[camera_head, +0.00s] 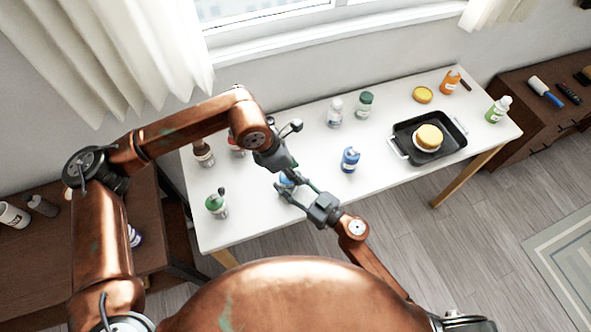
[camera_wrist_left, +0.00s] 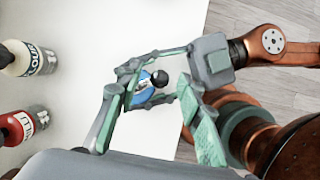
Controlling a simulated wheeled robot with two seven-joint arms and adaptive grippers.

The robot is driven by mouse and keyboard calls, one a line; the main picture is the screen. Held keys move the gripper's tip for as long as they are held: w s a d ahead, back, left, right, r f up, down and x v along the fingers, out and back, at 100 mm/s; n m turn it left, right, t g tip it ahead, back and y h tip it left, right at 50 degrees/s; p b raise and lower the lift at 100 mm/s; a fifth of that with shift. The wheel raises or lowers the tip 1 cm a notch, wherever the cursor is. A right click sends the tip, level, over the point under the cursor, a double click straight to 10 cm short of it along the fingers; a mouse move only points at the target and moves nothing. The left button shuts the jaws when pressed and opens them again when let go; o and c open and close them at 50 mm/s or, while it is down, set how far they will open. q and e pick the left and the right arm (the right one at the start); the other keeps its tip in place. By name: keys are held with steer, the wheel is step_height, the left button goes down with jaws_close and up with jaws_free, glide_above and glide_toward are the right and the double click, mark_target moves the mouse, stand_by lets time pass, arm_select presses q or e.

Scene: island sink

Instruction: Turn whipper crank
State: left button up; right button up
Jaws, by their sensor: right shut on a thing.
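The whipper (camera_head: 287,180) is a small blue-and-white body with a black round crank knob (camera_wrist_left: 160,78) on top. In the head view it is mostly hidden between my grippers above the near part of the white table; in the left wrist view its blue body (camera_wrist_left: 145,92) shows better. My right gripper (camera_head: 284,189) comes from the right and is shut on the whipper body. My left gripper (camera_wrist_left: 153,90) is over the whipper from above, its fingers apart on either side of it and the knob. I cannot tell whether they touch the knob.
The white table (camera_head: 265,215) holds a green-capped bottle (camera_head: 216,206), a blue bottle (camera_head: 349,159), a white bottle (camera_head: 335,112) and a black tray (camera_head: 451,149) with a yellow-topped bowl (camera_head: 428,138).

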arm_select(q)
steer(key=shift+f, duration=0.1)
steer(key=shift+c, duration=0.3)
jaws_close()
